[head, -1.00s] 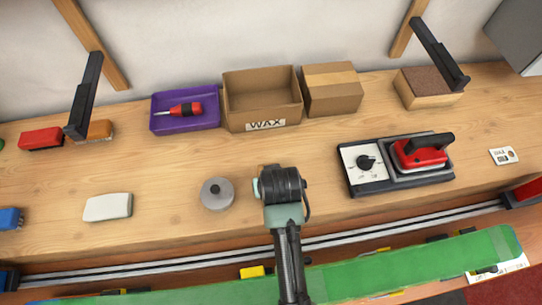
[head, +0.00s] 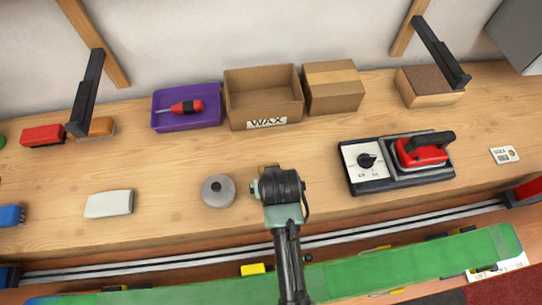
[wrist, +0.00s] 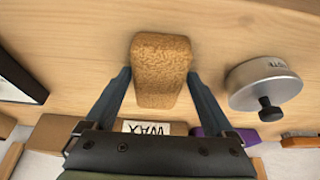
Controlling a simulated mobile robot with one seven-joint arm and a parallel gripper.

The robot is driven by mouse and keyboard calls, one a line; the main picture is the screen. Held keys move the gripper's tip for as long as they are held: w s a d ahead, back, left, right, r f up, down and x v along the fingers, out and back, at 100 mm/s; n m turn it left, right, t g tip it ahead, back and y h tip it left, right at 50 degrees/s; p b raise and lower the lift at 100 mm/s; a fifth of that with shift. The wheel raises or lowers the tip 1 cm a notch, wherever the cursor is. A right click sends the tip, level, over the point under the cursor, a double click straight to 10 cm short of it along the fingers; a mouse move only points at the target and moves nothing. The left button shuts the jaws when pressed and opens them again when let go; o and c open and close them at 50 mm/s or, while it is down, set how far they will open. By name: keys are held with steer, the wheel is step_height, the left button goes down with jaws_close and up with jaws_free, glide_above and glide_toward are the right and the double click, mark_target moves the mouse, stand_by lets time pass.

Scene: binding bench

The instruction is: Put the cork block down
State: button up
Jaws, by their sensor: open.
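The cork block (wrist: 161,68) is a speckled tan block with rounded edges, seen in the wrist view over the bench top. My gripper (wrist: 159,78) is open, with one finger on each side of the block and the block between them. The block appears to rest on the wood, though its underside is hidden. In the head view only a small brown bit of the cork block (head: 268,168) shows past my wrist, which hides the rest and the fingers.
A round grey metal weight with a dark knob (head: 218,191) stands close on the left. A hot plate with a red-based iron (head: 420,152) is on the right. A WAX box (head: 262,96) and purple tray (head: 186,122) stand behind. Bare bench lies between.

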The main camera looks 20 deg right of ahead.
steer(key=shift+s+d+r, duration=0.2)
steer(key=shift+s+r, duration=0.1)
steer(key=shift+r, duration=0.25)
steer(key=v, duration=1.1)
steer(key=w+a+r+t, duration=0.1)
steer(key=w+r+t, duration=0.35)
steer(key=r, duration=0.45)
steer(key=w+a+r+n+t+h, duration=0.1)
steer(key=w+a+r+t, duration=0.15)
steer(key=w+r, duration=0.55)
steer(key=w+a+r+t, duration=0.1)
steer(key=w+r+t, duration=0.25)
steer(key=r, duration=0.75)
steer(key=s+a+r+t, duration=0.2)
steer(key=s+r+t, duration=0.1)
steer(key=r, duration=0.7)
steer(key=s+a+r+n+t+y, duration=0.1)
steer(key=s+r+t, duration=0.3)
steer(key=r, duration=0.6)
steer(key=s+a+r+n+t+y, duration=0.1)
steer(key=s+a+r+t, duration=0.3)
steer(key=r, duration=0.6)
steer(key=shift+r+t, duration=0.35)
steer(key=shift+t, duration=0.4)
